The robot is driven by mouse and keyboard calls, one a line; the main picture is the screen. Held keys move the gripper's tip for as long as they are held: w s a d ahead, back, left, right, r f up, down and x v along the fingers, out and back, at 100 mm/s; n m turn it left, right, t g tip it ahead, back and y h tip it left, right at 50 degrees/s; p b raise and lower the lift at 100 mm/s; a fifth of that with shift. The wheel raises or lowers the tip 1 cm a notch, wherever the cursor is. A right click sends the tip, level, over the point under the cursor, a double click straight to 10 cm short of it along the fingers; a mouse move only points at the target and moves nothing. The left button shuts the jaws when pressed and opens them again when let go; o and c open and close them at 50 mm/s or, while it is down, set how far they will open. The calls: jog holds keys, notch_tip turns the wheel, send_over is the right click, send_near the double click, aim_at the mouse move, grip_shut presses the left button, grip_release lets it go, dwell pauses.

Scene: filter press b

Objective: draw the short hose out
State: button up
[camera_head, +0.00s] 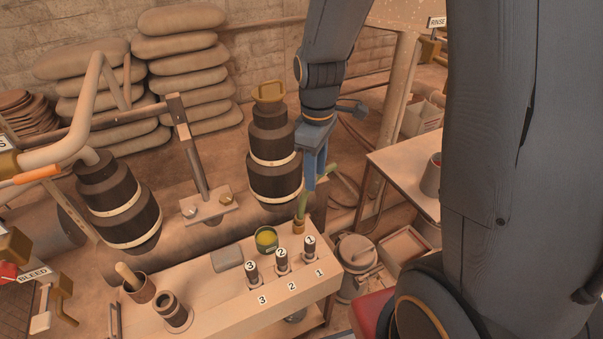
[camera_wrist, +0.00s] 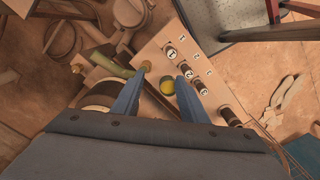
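A short green hose (camera_head: 302,206) stands up from a brass collar (camera_head: 299,226) at the bench's back right edge. In the wrist view the hose (camera_wrist: 112,69) slants from the upper left toward the collar (camera_wrist: 146,66), left of and beside my left fingertip. My gripper (camera_head: 316,183) points down at the hose, with blue fingers partly in front of it. In the wrist view my gripper (camera_wrist: 164,71) is open, with nothing held between its fingers. Part of the hose is hidden behind the fingers in the head view.
The bench (camera_head: 215,300) carries pegs numbered 1 (camera_head: 310,248), 2 (camera_head: 282,262) and 3 (camera_head: 252,273), and a green tin (camera_head: 266,240) with yellow contents. A dark banded cylinder (camera_head: 272,160) hangs close left of my gripper. A table (camera_head: 405,172) stands right.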

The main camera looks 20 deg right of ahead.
aim_at(303, 202)
jog(key=w+f+n, duration=0.4)
jog(key=w+a+f+n, duration=0.1)
jog(key=w+f+n, duration=0.1)
jog(key=w+n, duration=0.1)
jog(key=shift+f+b, duration=0.3)
jog(key=shift+w+f+n, duration=0.4)
jog(key=shift+f, duration=0.15)
notch_tip(303, 202, down, 12)
jog(key=shift+s+r+p, duration=0.15)
jog(key=shift+p, duration=0.25)
jog(key=shift+r, duration=0.1)
grip_shut()
